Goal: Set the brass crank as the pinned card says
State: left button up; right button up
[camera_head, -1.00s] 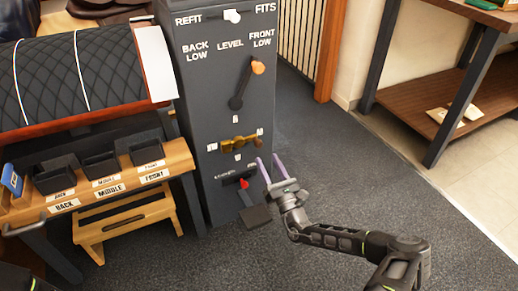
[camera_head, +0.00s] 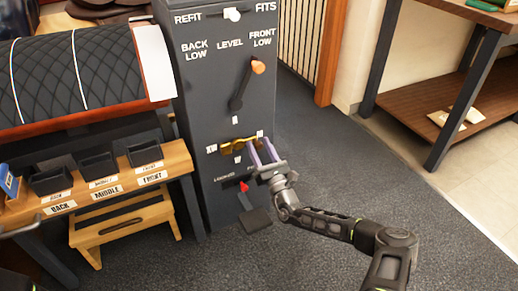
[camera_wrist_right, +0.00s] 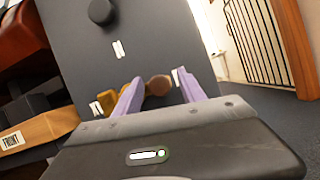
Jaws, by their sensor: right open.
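The brass crank (camera_head: 238,145) sits low on the front of the dark grey cabinet, lying roughly level among small white marks above, left, right and below. In the right wrist view its brass part (camera_wrist_right: 107,100) is left of the fingers, and a brown knob (camera_wrist_right: 158,85) shows between them. My right gripper (camera_head: 259,142) is open, its two purple fingers pointing at the crank's right end; I cannot tell whether they touch it. My left gripper is not in view. I cannot identify or read the pinned card.
On the cabinet (camera_head: 205,110), a lever with an orange knob (camera_head: 258,67) is above the crank, with a REFIT/FITS switch (camera_head: 232,14) at the top. A red pointer (camera_head: 244,187) is below. A wooden bench with dark bins (camera_head: 97,165) stands left.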

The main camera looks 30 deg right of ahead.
jog(key=shift+w+r, duration=0.15)
jog(key=shift+w, duration=0.1)
grip_shut()
dwell(0.4)
dwell(0.9)
